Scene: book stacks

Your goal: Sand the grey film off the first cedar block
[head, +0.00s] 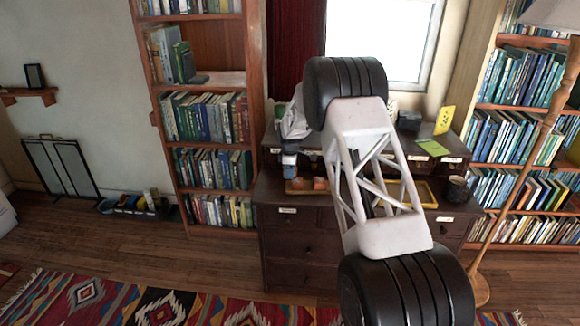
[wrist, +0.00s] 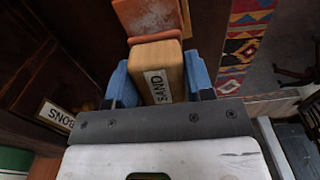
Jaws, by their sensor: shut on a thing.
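My gripper (head: 290,165) is at the left end of the dresser, beside the yellow tray (head: 430,192). In the wrist view its two blue fingers (wrist: 160,85) are shut on a tan sanding block (wrist: 170,62) labelled SAND. Just beyond the block are reddish-orange cedar blocks; the farther one (wrist: 148,15) has a patchy grey film on its face, and a narrow orange strip (wrist: 155,37) lies right by the sanding block. I cannot tell whether they touch. In the head view orange blocks (head: 320,184) sit in the tray's left part. My arm hides the tray's middle.
The dark dresser (head: 290,245) has labelled drawers. A dark mug (head: 457,190) stands at its right end. A green card (head: 433,147) and a yellow card (head: 445,119) are behind the tray. A floor lamp (head: 535,150) stands at the right, before a bookcase.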

